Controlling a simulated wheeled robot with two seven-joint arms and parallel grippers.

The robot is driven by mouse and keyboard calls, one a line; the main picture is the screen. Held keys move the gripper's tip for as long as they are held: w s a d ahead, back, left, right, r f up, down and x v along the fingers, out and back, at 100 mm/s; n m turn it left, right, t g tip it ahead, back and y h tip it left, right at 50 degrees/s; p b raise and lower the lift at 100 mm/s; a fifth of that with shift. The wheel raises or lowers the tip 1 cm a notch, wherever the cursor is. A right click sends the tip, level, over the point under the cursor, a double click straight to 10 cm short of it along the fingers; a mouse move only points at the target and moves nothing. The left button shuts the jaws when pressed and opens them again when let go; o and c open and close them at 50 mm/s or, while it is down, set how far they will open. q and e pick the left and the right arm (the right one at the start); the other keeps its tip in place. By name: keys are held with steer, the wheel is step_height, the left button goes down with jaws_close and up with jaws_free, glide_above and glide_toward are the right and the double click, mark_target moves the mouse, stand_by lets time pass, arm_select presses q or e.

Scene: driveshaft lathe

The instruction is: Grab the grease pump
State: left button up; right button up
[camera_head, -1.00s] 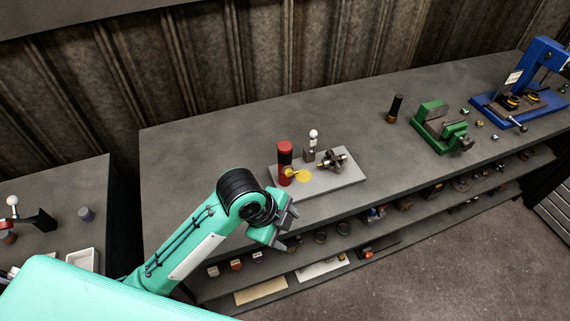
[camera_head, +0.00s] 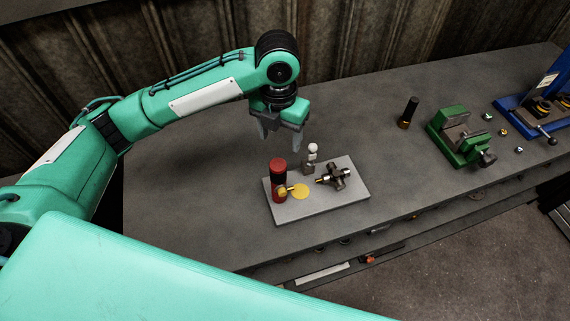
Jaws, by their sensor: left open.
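The grease pump, which I take to be the red and black cylinder (camera_head: 278,178) with a small yellow part at its side, stands upright at the left end of a light grey plate (camera_head: 325,207) on the workbench. My left gripper (camera_head: 281,146) is open and empty, with its fingers pointing down. In the picture it is just above and behind the pump's red top, apart from it. My right gripper is not in view.
On the plate are a yellow disc (camera_head: 300,191), a white-knobbed piece (camera_head: 311,158) and a metal cross joint (camera_head: 338,176). A black cylinder (camera_head: 409,112), a green vise (camera_head: 457,137) and a blue press (camera_head: 520,117) stand right. The bench (camera_head: 190,190) left of the plate is clear.

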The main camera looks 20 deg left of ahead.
mark_target(279, 164)
arm_select(q)
steer(key=shift+s+f, duration=0.15)
steer(key=shift+f, duration=0.2)
steer(key=f, duration=0.1)
steer(key=s+f+p, duration=0.1)
steer(key=shift+s+f, duration=0.15)
steer(key=shift+f, duration=0.2)
steer(key=f, duration=0.3)
steer(key=shift+w+p, duration=0.2)
steer(key=shift+p, duration=0.15)
step_height(279, 164, down, 3)
steer(key=shift+r+p, duration=0.15)
steer(key=shift+p, duration=0.55)
step_height(279, 164, down, 3)
steer(key=shift+s+a+f+p, duration=0.1)
steer(key=shift+a+f+p, duration=0.1)
steer(key=shift+p, duration=0.5)
steer(key=shift+f, duration=0.3)
steer(key=c, duration=1.2)
steer(key=shift+c, duration=0.7)
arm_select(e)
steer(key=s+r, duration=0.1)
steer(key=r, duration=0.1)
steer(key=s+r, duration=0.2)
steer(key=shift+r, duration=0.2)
arm_select(q)
steer(key=shift+r, duration=0.1)
